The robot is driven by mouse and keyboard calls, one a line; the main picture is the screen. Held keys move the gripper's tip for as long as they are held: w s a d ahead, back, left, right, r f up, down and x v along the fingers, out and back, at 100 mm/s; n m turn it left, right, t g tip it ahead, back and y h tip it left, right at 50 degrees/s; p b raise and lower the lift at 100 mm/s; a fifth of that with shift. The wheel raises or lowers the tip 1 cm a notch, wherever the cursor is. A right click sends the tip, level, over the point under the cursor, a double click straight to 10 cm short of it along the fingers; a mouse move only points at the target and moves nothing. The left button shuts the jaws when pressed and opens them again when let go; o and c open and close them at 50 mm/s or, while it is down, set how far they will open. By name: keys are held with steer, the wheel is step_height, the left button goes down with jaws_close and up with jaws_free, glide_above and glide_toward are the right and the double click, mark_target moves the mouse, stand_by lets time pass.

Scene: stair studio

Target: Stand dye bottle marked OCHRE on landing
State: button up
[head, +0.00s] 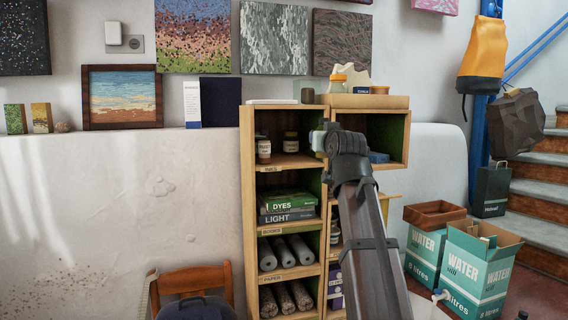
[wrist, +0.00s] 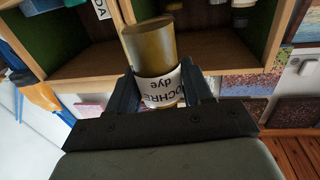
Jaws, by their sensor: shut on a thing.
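My gripper (wrist: 160,92) is shut on the OCHRE dye bottle (wrist: 150,45), one finger on each side of its white label. The bottle has a dull yellow-brown end, and its label reads upside down in the wrist view. In the head view my gripper (head: 325,138) is in front of the wooden shelf unit (head: 248,200), near its upper compartments. The bottle is not clear to see there, being hidden or too small. No surface is plainly marked as the landing; a staircase (head: 537,177) rises at the right.
Two small labelled bottles (head: 264,150) (head: 291,142) stand in the upper left compartment. Water cartons (head: 478,268) stand on the floor at right, a chair (head: 195,280) at front left.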

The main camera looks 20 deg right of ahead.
steer(key=r, duration=0.1)
steer(key=r+y, duration=0.1)
steer(key=a+r+n, duration=0.1)
steer(key=shift+w+a+r+y, duration=0.1)
steer(key=shift+w+r+y, duration=0.15)
steer(key=shift+y, duration=0.05)
steer(key=shift+w+a+f+n+y, duration=0.3)
steer(key=shift+a+f+y, duration=0.2)
steer(key=shift+f, duration=0.25)
steer(key=shift+w+a+f+n+y, duration=0.3)
steer(key=shift+a+f+y, duration=0.2)
steer(key=shift+f, duration=0.2)
steer(key=shift+w+a+f+n+y, duration=0.2)
steer(key=shift+a+f+n+y, duration=0.15)
steer(key=shift+a+f, duration=0.35)
steer(key=shift+d, duration=0.1)
steer(key=w, duration=1.1)
steer(key=w+a, duration=0.1)
steer(key=w, duration=0.4)
steer(key=shift+w, duration=0.15)
steer(key=shift+w+a+f, duration=0.1)
steer(key=shift+w, duration=1)
steer(key=shift+s+f, duration=0.15)
steer(key=shift+f, duration=0.6)
steer(key=shift+s+f, duration=0.1)
steer(key=shift+f, duration=0.65)
steer(key=shift+f, duration=0.15)
steer(key=o, duration=1.2)
steer(key=shift+c, duration=0.2)
steer(key=shift+f, duration=0.1)
